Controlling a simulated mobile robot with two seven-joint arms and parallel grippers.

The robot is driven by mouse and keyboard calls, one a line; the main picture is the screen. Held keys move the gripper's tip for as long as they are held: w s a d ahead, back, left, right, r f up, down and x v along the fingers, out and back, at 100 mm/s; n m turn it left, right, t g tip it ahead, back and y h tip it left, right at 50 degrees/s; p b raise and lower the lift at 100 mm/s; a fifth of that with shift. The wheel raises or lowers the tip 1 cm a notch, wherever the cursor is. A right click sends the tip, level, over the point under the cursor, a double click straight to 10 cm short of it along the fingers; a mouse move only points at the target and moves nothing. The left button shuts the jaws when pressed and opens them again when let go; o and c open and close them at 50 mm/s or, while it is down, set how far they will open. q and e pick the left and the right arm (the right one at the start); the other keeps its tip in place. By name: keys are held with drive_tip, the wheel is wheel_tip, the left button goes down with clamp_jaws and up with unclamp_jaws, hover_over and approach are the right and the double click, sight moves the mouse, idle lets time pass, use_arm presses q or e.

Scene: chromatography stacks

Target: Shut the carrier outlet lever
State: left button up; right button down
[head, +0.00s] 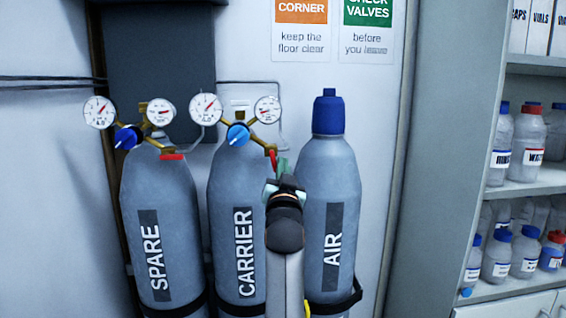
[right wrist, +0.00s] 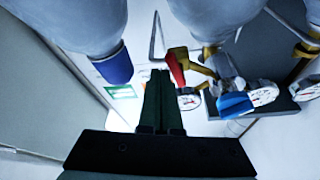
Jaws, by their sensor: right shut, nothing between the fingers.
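The grey CARRIER cylinder (head: 226,200) stands in the middle of three. Its brass regulator carries a blue knob (head: 238,134) and two round gauges. Its red outlet lever (head: 272,159) points steeply down at the regulator's right side. My right gripper (head: 282,168) is shut and empty, just right of and below this lever. In the right wrist view the shut fingers (right wrist: 160,80) end close beside the red lever (right wrist: 175,69); I cannot tell whether they touch it. My left gripper is not in view.
The SPARE cylinder (head: 160,205) stands left, with its red lever (head: 172,157) lying level. The AIR cylinder (head: 335,175), blue-capped, stands right, close to my right arm. A shelf (head: 530,190) with bottles is at far right.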

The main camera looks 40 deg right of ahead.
drive_tip(key=s+a+r, duration=0.8)
drive_tip(key=s+r, duration=0.3)
drive_tip(key=r, duration=0.2)
drive_tip(key=shift+s+a+b, duration=0.15)
drive_tip(key=shift+s+b, duration=0.05)
drive_tip(key=shift+b, duration=0.25)
